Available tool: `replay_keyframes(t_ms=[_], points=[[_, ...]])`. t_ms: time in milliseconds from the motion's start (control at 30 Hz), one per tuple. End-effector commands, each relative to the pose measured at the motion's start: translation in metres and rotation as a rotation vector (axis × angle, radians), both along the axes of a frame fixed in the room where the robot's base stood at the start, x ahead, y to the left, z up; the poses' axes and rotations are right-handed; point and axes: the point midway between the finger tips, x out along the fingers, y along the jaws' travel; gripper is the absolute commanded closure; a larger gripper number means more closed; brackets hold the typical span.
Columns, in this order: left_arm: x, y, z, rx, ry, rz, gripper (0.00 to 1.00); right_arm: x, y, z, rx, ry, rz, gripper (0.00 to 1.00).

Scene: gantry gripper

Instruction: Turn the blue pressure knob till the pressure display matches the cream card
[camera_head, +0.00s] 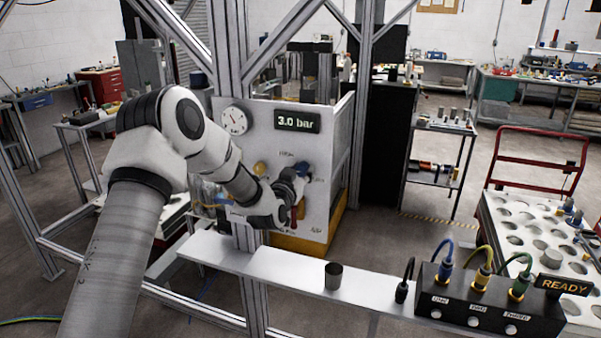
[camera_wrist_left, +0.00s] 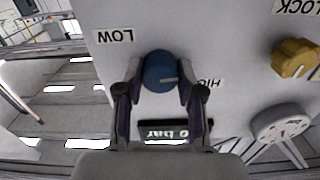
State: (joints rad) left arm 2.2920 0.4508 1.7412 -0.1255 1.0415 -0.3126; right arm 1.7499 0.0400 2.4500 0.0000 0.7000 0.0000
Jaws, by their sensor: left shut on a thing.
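The blue pressure knob (camera_wrist_left: 160,71) sits on the pale panel between the LOW and HIGH labels in the left wrist view. My left gripper (camera_head: 301,172) is at the panel, and its two fingers close on the knob from both sides. The knob's white line points right in the wrist view. The pressure display (camera_head: 297,122) reads 3.0 bar; it also shows upside down, partly hidden by my gripper, in the wrist view (camera_wrist_left: 166,132). I cannot make out a cream card. My right gripper is not in view.
A yellow knob (camera_head: 259,168) and a round gauge (camera_head: 234,120) are on the same panel. A black box (camera_head: 488,303) with cables and a READY sign (camera_head: 563,285) is at the lower right.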

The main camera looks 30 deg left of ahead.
Motion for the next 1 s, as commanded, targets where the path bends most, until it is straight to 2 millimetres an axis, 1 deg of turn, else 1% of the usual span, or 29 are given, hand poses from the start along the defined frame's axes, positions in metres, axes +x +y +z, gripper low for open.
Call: replay_keyframes(t_ms=[267, 500, 800, 1000], points=[[0.0, 0.0, 0.0, 0.17, 0.037, 0.001, 0.98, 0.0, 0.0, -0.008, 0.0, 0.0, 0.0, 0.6], [0.001, -0.001, 0.0, 0.379, 0.087, 0.001, 0.98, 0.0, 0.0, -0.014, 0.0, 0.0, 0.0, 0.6], [0.001, -0.001, 0.001, 0.617, 0.144, 0.001, 0.98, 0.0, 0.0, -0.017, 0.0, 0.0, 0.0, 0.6], [0.001, -0.001, 0.001, 0.723, 0.169, 0.001, 0.98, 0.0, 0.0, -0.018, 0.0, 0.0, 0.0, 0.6]])
